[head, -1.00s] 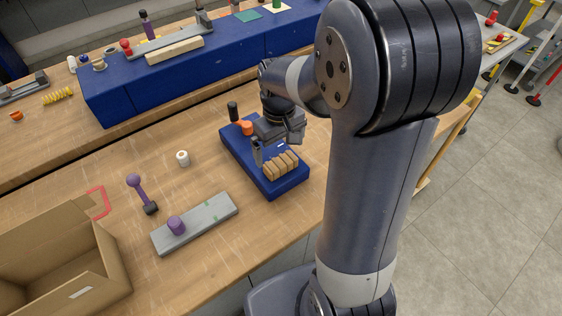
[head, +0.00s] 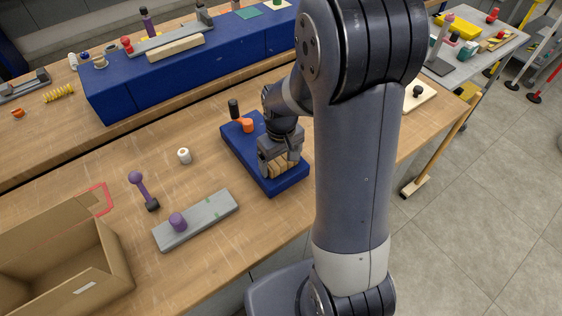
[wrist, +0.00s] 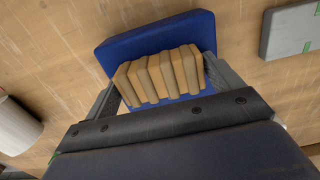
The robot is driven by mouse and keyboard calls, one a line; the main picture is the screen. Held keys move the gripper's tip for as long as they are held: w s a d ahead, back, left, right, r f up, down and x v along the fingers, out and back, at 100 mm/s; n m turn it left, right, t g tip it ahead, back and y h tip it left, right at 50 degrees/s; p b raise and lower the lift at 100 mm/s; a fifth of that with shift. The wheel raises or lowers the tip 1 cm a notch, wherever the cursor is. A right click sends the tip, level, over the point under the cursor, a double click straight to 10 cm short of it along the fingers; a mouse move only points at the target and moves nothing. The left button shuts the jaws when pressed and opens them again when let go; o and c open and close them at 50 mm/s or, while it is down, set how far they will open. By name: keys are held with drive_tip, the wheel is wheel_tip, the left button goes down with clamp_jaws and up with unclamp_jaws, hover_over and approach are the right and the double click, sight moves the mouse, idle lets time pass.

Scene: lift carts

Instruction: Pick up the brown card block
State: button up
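The brown card block (head: 279,167) is a row of several upright tan slabs on a blue pad (head: 287,185). In the wrist view the block (wrist: 160,76) shows its separate slabs, with the blue pad (wrist: 150,42) under and beyond it. My gripper (head: 280,170) is down over the block, one finger at each end of the row. In the wrist view my gripper (wrist: 163,85) has its fingers spread wide at the row's left and right ends. A narrow blue gap shows at the right end; contact at the left end is unclear.
An orange piece (head: 247,125) and a black-handled tool (head: 234,109) are at the pad's far left.

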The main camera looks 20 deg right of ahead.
drive_tip(key=c, duration=0.6)
drive_tip(key=shift+c, duration=0.2)
drive_tip(key=shift+r, duration=0.1)
